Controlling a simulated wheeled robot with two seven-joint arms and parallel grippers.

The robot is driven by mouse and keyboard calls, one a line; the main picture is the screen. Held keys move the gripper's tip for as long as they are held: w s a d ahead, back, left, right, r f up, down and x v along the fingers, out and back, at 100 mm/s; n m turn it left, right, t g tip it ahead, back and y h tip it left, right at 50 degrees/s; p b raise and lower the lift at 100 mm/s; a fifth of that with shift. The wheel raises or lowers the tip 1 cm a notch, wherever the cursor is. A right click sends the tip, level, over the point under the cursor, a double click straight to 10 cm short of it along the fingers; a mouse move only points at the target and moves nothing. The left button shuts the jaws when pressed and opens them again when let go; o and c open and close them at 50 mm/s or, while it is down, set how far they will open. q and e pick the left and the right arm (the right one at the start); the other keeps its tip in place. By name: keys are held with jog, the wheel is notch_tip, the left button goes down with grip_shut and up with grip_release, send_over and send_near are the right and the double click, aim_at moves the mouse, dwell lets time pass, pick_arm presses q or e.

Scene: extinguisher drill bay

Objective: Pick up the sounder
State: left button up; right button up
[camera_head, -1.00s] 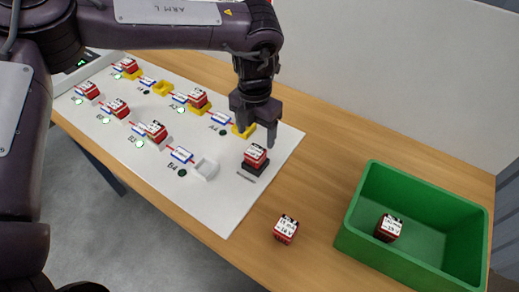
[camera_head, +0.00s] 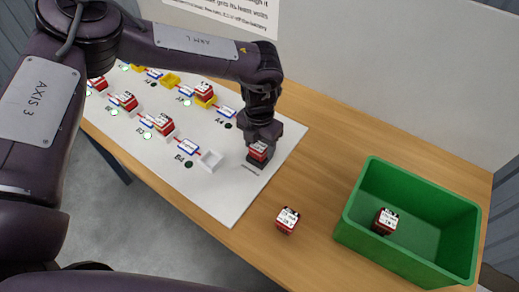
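Several red blocks with white printed tops are in view; the labels are too small to tell which is the sounder. One red block (camera_head: 258,151) sits on a black base (camera_head: 254,164) at the right end of the white board. My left gripper (camera_head: 263,142) points down right at this block, with its fingers at the block's top. Whether they are closed on it cannot be made out. Another red block (camera_head: 287,220) stands on the bare table, and one more (camera_head: 384,221) lies inside the green bin (camera_head: 357,212). My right gripper is out of view.
The white board (camera_head: 228,197) holds red blocks in rows, an empty white holder (camera_head: 210,160) and an empty yellow holder (camera_head: 171,79). Bare wooden table (camera_head: 320,150) lies between board and bin. A wall stands behind.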

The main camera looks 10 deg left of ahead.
pick_arm(q)
jog(key=c, duration=0.8)
jog(key=shift+w+r, duration=0.1)
